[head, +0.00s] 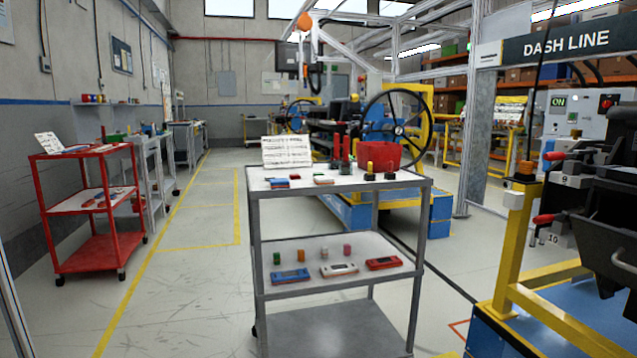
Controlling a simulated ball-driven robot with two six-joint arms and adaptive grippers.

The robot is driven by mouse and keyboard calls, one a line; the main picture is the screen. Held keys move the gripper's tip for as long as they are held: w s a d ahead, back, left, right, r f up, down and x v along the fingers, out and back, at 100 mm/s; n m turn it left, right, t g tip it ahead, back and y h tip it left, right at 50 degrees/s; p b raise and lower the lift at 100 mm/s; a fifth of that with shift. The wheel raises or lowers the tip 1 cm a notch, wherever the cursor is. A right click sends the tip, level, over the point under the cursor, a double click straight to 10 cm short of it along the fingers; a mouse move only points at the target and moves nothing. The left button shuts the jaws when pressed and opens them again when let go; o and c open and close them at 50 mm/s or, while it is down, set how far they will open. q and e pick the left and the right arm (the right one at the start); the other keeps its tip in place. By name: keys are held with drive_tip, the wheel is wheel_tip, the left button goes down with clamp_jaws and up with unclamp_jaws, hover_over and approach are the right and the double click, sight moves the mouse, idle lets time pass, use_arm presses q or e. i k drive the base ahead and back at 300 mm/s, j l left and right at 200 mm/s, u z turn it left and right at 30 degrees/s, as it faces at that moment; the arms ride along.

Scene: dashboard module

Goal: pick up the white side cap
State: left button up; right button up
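A grey metal cart (340,186) stands ahead of me. On its middle shelf (262,285) a small whitish upright piece (324,253) stands in a row between an orange piece (301,255) and a pinkish-red piece (347,250). A green piece (277,258) is at the row's left end. In front lie a blue panel (290,276), a white panel (339,270) and a red panel (383,263). A flat white-and-red piece (323,180) lies on the top shelf. I cannot tell for sure which white piece is the side cap. Neither gripper is in view.
The cart top also holds a blue-and-red piece (279,183), a red bin (379,155) and a paper stand (287,151). A red cart (100,235) stands at left. A yellow-framed fixture (508,240) is close at right. The floor left of the grey cart is clear.

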sight(325, 180)
drive_tip(key=z, duration=2.55)
drive_tip(key=u, duration=2.45)
drive_tip(key=i+j, duration=0.35)
drive_tip(key=j, duration=0.15)
drive_tip(key=i+j+z, duration=0.1)
drive_tip(key=i+j, duration=0.2)
drive_tip(key=j, duration=0.15)
